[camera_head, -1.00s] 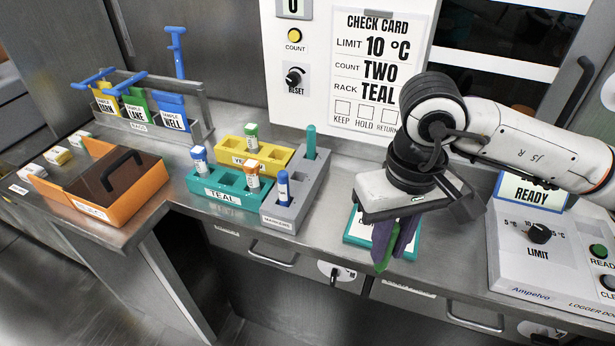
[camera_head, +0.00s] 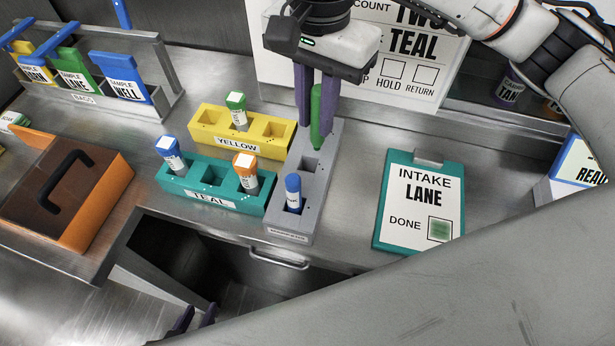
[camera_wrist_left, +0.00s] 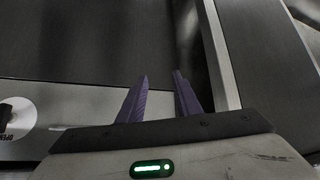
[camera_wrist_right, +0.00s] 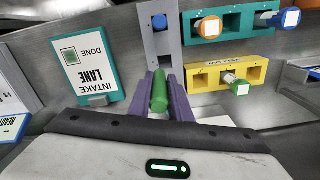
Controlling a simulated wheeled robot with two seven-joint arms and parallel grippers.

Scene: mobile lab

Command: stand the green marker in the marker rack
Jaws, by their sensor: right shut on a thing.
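The green marker (camera_head: 316,112) is upright between the fingers of my right gripper (camera_head: 317,120), which is shut on it. It also shows between the fingers in the right wrist view (camera_wrist_right: 160,92). Its lower end is over the grey marker rack (camera_head: 279,220), close to the empty middle slot (camera_head: 310,164). I cannot tell whether it touches the rack. A blue marker (camera_head: 293,192) stands in the rack's front slot. The rack's far end is partly hidden by the gripper. My left gripper (camera_wrist_left: 163,88) is open and empty, low in front of the counter.
Beside the rack stand a teal rack (camera_head: 205,197) and a yellow rack (camera_head: 221,141) holding capped vials. A teal clipboard (camera_head: 384,225) lies to the right. An orange box (camera_head: 100,205) and a bag stand (camera_head: 172,87) are on the left. Bare counter lies between rack and clipboard.

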